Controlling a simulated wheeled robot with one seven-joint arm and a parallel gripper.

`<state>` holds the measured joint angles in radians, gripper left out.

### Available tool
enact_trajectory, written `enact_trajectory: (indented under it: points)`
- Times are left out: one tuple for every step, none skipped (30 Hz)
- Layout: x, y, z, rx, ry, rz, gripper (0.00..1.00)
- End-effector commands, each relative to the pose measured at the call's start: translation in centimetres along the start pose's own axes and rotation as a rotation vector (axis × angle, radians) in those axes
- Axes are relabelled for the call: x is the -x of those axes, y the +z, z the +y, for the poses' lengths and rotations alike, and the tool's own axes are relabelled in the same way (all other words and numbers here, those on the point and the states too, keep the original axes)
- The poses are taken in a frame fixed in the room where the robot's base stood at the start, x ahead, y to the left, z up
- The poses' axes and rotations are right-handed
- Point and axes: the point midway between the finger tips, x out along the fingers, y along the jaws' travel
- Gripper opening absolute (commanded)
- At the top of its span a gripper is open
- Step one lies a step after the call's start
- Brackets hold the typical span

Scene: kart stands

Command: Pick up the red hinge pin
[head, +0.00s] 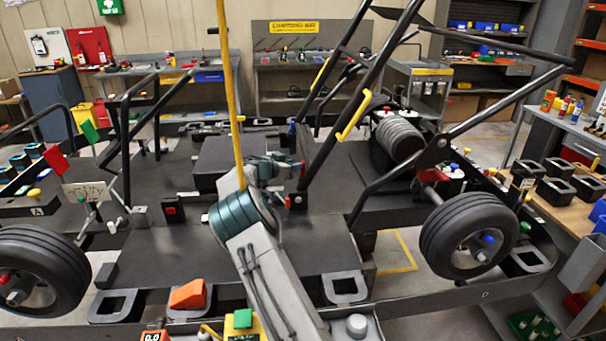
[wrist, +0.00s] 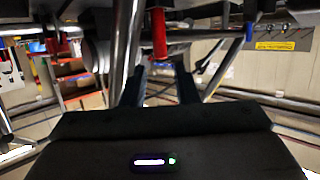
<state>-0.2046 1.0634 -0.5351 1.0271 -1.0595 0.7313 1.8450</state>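In the wrist view, a red upright cylinder, which looks like the red hinge pin (wrist: 159,33), hangs at top centre. My gripper (wrist: 158,76) has two dark fingers standing apart with an empty gap. The pin lines up with this gap, just above the fingertips in the picture; I cannot tell how far beyond them it is. In the head view, my gripper (head: 297,167) is near the middle of the kart frame, partly lost among dark parts. I cannot pick out the pin surely there.
Black kart frame tubes (head: 352,115) rise close to my gripper. A yellow hooked bar (head: 354,117) hangs on one tube. The kart's dark floor panel (head: 165,255) lies below. Wheels (head: 468,235) stand at both sides. A grey tube (wrist: 126,50) passes close left of the pin.

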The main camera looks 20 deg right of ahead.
Motion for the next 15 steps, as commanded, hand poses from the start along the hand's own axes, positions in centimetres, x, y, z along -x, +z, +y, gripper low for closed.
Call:
enact_trajectory:
  points:
    - [-0.7, -0.3, 0.1, 0.001, 0.003, 0.0, 0.27]
    - [-1.1, -0.4, 0.1, 0.001, 0.004, 0.0, 0.27]
    - [-1.6, -0.3, 0.0, 0.002, 0.003, 0.0, 0.27]
    - [-2.0, -0.2, 0.0, 0.001, 0.004, -0.001, 0.27]
    - [-2.4, -0.2, 0.0, 0.0, 0.004, -0.001, 0.27]
    - [-2.8, -0.1, 0.0, 0.001, 0.003, 0.0, 0.27]
    - [-3.1, -0.1, -0.1, 0.0, 0.003, 0.0, 0.27]
    - [-3.4, -0.1, -0.1, 0.0, 0.003, 0.0, 0.27]
    - [-3.7, 0.0, -0.1, 0.0, 0.003, -0.001, 0.27]
    - [-3.8, 0.0, -0.1, 0.0, 0.002, -0.001, 0.27]
    - [-3.9, 0.0, -0.1, -0.001, 0.001, -0.001, 0.27]
    - [-4.0, 0.1, -0.1, -0.001, 0.001, -0.001, 0.27]
    - [-4.1, 0.1, -0.1, -0.001, 0.001, -0.001, 0.27]
    - [-4.1, 0.1, -0.1, -0.001, 0.001, -0.001, 0.27]
    - [-4.1, 0.1, -0.1, 0.0, 0.001, -0.001, 0.27]
